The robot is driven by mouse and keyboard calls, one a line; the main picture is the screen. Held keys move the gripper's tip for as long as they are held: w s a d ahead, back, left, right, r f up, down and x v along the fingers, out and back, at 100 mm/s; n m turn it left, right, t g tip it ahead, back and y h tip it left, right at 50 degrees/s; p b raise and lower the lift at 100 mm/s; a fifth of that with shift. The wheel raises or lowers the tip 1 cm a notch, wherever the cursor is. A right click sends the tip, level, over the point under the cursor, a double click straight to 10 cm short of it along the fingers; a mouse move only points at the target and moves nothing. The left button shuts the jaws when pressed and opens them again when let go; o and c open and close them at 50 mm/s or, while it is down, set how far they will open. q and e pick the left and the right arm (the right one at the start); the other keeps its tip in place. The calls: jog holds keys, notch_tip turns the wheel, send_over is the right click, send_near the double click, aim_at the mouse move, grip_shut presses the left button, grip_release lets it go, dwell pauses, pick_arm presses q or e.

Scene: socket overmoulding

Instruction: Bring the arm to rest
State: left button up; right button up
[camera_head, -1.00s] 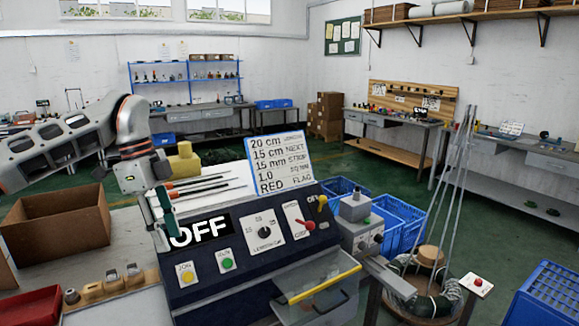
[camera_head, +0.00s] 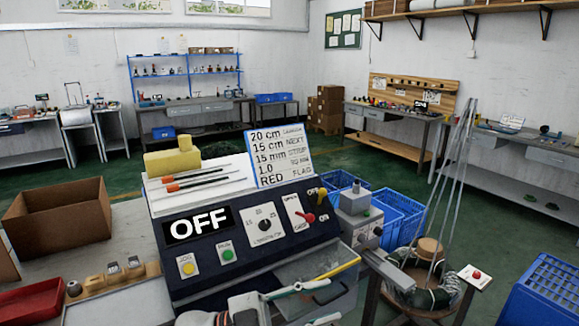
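My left gripper (camera_head: 332,302) shows at the bottom centre, in front of the dark control machine (camera_head: 185,265) and low by its tray. Its two fingers point right and stand apart, with nothing seen between them. Most of the arm behind it is cut off by the bottom edge. The machine's display (camera_head: 198,225) reads OFF. Below it are a yellow button (camera_head: 187,266) and a green button (camera_head: 228,255). My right gripper is not in view.
A clear tray (camera_head: 320,268) with a yellow edge juts from the machine front. A cardboard box (camera_head: 60,215) and a red tray (camera_head: 30,302) are at left. Blue crates (camera_head: 395,212), a grey unit (camera_head: 357,225) and a wire coil stand (camera_head: 432,297) are at right.

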pick_arm(q)
jog(key=w+a+f+n+t+y, duration=0.1)
jog(key=a+f+n+t+y, duration=1.2)
jog(key=f+n, duration=0.35)
jog(key=s+a+f+n+g+y, duration=0.1)
jog(key=s+a+f+g+y, duration=0.1)
jog(key=s+a+f, duration=0.4)
jog(key=s+a+f+n+g+y, duration=0.1)
jog(key=s+a+f+g+y, duration=0.1)
jog(key=s+a+f, duration=0.5)
notch_tip(320, 180, down, 5)
jog(key=shift+s+f+y, duration=0.2)
jog(key=shift+s+y, duration=0.4)
jog(key=shift+s, duration=0.4)
